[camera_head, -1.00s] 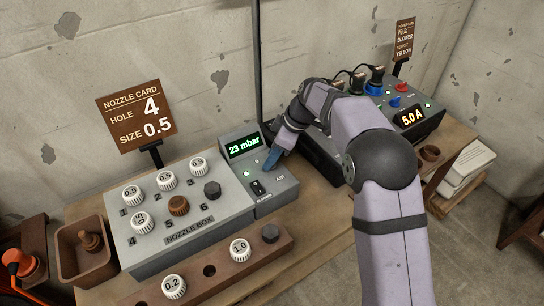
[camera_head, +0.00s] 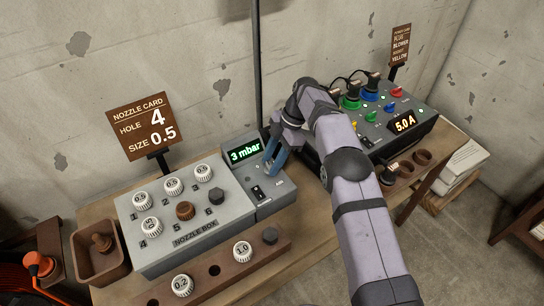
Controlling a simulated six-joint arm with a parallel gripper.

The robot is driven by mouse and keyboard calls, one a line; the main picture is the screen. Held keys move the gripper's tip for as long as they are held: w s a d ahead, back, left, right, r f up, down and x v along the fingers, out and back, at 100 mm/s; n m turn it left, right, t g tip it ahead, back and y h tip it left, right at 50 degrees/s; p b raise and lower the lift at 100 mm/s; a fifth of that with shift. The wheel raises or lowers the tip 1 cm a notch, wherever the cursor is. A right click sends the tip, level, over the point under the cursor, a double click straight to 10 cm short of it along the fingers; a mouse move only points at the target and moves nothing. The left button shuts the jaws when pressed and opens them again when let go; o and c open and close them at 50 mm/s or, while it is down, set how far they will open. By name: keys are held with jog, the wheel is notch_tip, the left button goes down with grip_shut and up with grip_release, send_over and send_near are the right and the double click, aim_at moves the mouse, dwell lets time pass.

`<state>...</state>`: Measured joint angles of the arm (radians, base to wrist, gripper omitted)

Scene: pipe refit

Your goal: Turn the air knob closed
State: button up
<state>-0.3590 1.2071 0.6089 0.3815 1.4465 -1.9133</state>
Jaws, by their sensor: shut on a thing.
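The grey air unit (camera_head: 272,194) stands at the right end of the nozzle box, and its green display (camera_head: 245,152) reads 3 mbar. My gripper (camera_head: 271,163), with blue fingers, reaches down onto the top of this unit, just right of the display. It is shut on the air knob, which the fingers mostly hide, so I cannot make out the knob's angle. A small black switch (camera_head: 257,193) sits on the unit's front, left of the air label.
The nozzle box (camera_head: 165,252) with several white nozzles is at left, behind a brown rack (camera_head: 215,272). The nozzle card (camera_head: 141,131) stands behind. A power unit (camera_head: 385,135) with coloured plugs is right of my arm. A thin dark post (camera_head: 257,60) rises behind the air unit.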

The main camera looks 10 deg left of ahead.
dwell(0.4)
jog(key=o, duration=1)
jog(key=shift+o, duration=0.2)
jog(key=shift+w+r, duration=0.1)
jog(key=shift+r, duration=0.05)
